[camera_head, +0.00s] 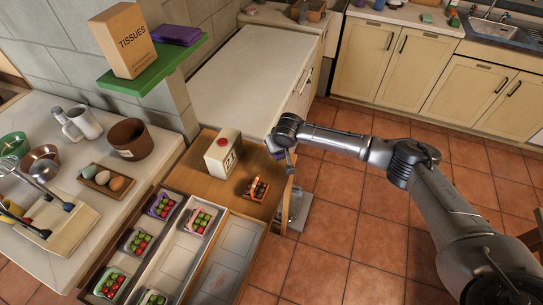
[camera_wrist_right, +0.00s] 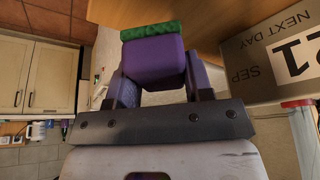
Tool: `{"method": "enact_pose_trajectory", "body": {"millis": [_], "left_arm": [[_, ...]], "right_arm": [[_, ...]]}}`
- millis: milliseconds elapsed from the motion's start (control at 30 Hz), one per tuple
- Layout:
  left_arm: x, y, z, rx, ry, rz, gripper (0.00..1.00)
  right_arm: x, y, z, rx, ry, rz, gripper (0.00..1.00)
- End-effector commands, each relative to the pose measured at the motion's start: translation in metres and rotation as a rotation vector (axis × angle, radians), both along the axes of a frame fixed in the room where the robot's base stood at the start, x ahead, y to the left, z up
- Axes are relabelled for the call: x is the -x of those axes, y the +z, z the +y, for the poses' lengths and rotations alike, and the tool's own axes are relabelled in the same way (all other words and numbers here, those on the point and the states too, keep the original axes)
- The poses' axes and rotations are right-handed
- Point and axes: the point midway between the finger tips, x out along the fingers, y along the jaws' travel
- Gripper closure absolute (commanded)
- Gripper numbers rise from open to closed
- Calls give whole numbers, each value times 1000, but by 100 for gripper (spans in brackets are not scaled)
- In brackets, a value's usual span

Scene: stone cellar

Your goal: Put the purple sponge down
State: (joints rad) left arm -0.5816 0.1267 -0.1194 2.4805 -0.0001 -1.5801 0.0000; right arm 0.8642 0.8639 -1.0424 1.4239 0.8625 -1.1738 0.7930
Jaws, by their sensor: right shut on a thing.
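The purple sponge (camera_wrist_right: 155,62), with a green scouring layer on one face, is between the fingers of my right gripper (camera_wrist_right: 155,85) in the right wrist view. The gripper is shut on it. In the head view my right gripper (camera_head: 279,151) is at the right edge of the wooden top, beside the white carton. The sponge is small and mostly hidden there, and I cannot tell its height above the wood. My left gripper is not in view.
A white carton (camera_head: 222,153) with a red cap stands on the wooden top (camera_head: 196,172).

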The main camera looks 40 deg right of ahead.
Motion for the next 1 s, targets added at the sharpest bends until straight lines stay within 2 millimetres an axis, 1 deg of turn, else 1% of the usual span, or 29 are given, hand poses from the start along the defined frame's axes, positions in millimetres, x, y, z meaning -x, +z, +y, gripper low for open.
{"method": "enact_pose_trajectory", "body": {"millis": [33, 100, 300, 467, 733, 1000], "left_arm": [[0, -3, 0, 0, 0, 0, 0], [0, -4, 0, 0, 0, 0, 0], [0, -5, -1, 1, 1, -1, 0], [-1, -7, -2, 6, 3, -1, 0], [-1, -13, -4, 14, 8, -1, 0], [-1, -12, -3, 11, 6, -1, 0]], "right_arm": [[-7, -5, 3, 0, -1, 0, 75], [-14, -10, 6, -1, 0, -1, 75], [-24, -15, 10, 0, 0, -1, 75], [-24, -22, 10, 2, -1, 1, 75], [-24, -54, 10, 1, 1, 0, 75], [-24, -55, 10, 0, 0, -1, 75]]}}
